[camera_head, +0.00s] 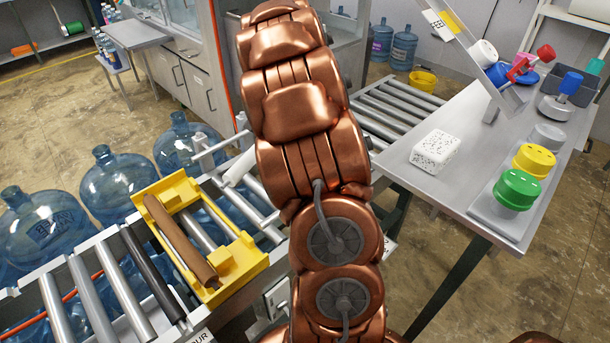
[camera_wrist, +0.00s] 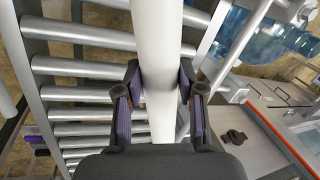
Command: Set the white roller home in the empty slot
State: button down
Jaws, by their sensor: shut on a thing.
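The white roller (camera_wrist: 157,30) runs up the middle of the wrist view. My gripper (camera_wrist: 160,75) is shut on it, with one dark finger with purple pads on each side. The roller lies crosswise to the steel rollers (camera_wrist: 85,67) seen beyond it. In the head view my copper arm hides the gripper, and a white bar that may be the roller (camera_head: 240,168) shows just left of the arm. I cannot make out the empty slot for certain in either view.
A yellow cradle (camera_head: 255,262) holding a brown roller (camera_head: 180,238) sits on the conveyor, beside a black roller (camera_head: 152,274). Large blue jugs (camera_head: 104,182) stand behind. A grey table (camera_head: 470,115) at right carries a white speckled block (camera_head: 434,151) and green and yellow knobs.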

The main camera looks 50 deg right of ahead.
jog(key=s+d+f+m+b, duration=0.2)
jog(key=s+d+f+m, duration=0.15)
jog(key=s+d, duration=0.3)
notch_tip(320, 180, down, 9)
jog(key=p, duration=0.2)
jog(key=shift+w+f+g+h, duration=0.15)
jog(key=shift+w+g+h, duration=0.1)
jog(key=shift+g+h, duration=0.15)
jog(key=shift+f, duration=0.15)
jog(key=c, duration=0.7)
grip_release()
jog(key=shift+s+a+r+b, duration=0.1)
jog(key=shift+s+r+b, duration=0.3)
jog(key=shift+r, duration=1.6)
jog(key=shift+s+a+r+b, duration=0.1)
jog(key=shift+s+r+b, duration=0.25)
jog(key=shift+r, duration=1.7)
jog(key=shift+s+a+r+b, duration=0.1)
jog(key=shift+s+r+b, duration=0.25)
jog(key=shift+r, duration=1.65)
